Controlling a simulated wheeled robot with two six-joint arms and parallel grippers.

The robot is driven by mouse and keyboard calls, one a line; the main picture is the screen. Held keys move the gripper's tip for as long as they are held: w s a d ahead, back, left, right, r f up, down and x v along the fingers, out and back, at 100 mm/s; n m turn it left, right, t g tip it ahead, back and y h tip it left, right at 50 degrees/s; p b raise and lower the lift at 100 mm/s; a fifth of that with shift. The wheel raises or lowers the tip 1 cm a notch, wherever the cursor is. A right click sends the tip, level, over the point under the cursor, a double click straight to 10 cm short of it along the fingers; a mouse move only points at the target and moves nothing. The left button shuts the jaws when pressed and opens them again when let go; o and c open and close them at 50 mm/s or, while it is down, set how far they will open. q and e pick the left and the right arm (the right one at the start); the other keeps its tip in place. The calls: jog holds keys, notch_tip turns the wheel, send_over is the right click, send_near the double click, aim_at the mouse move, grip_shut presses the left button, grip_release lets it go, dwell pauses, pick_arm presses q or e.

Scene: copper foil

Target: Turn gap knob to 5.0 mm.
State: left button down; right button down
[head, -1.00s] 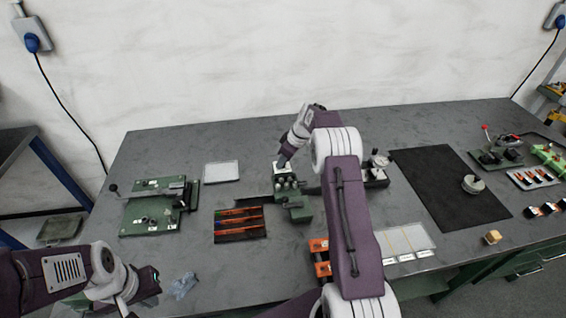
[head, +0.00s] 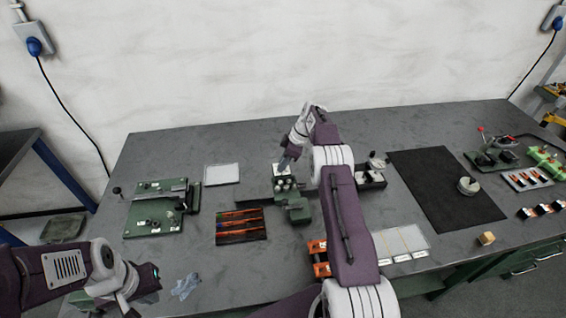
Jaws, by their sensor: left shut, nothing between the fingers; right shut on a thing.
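A small green machine (head: 293,203) with several pale round rollers or posts (head: 285,184) stands mid-bench. My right gripper (head: 284,165) reaches down to the rear top of this machine, pointing down and left. It is shut on what seems to be the gap knob there; the fingers hide the knob, and its scale cannot be read at this size. My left gripper (head: 130,306) is shut and empty at the lower left, over the front edge of the bench, away from the machine.
A green plate fixture (head: 153,216) with a lever stands at left. A black mat (head: 440,190) bears a round metal piece (head: 468,186). My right arm crosses the bench's centre.

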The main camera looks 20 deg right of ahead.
jog(key=c, duration=1.2)
grip_release()
jog(key=v, duration=0.9)
